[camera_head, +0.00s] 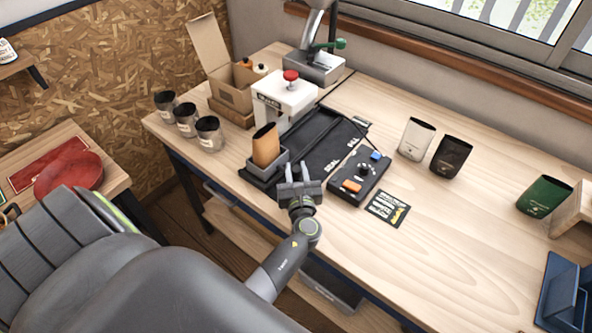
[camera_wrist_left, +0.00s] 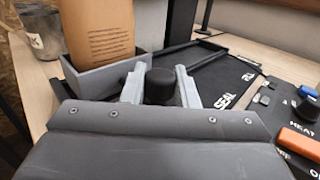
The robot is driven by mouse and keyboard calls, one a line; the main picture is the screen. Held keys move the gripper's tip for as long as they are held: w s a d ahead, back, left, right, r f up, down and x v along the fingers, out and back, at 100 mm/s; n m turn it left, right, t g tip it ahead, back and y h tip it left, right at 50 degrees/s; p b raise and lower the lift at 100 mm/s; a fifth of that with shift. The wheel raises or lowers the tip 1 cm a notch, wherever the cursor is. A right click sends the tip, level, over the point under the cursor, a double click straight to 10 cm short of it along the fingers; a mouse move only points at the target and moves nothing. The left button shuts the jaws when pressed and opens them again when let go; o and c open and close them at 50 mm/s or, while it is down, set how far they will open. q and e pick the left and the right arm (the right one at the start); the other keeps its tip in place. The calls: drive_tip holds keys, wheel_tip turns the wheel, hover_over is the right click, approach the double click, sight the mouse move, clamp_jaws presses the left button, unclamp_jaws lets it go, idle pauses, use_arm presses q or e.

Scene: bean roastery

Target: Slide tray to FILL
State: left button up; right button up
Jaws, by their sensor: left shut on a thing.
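The grey tray (camera_head: 262,170) sits at the near left end of the black rail track (camera_head: 318,140), with a brown paper pouch (camera_head: 265,143) standing upright in it. My left gripper (camera_head: 298,180) is at the tray's right side. In the left wrist view its fingers are shut on a round black knob (camera_wrist_left: 160,86) beside the tray (camera_wrist_left: 112,84). The knob's link to the tray is hidden. The SEAL label (camera_head: 334,163) is near the gripper. The FILL label (camera_head: 356,143) is farther back along the mat. My right gripper is not in view.
A white sealer (camera_head: 283,100) with a red knob stands behind the tray. A control panel (camera_head: 359,178) with orange and blue switches lies right of the gripper. Several dark cups stand left, and pouches (camera_head: 416,139) stand right.

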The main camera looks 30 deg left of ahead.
use_arm(q)
drive_tip(key=shift+w+d+b, duration=0.15)
drive_tip(key=shift+w+b, duration=0.55)
drive_tip(key=shift+w, duration=1.5)
clamp_jaws()
drive_tip(key=o, duration=1)
unclamp_jaws()
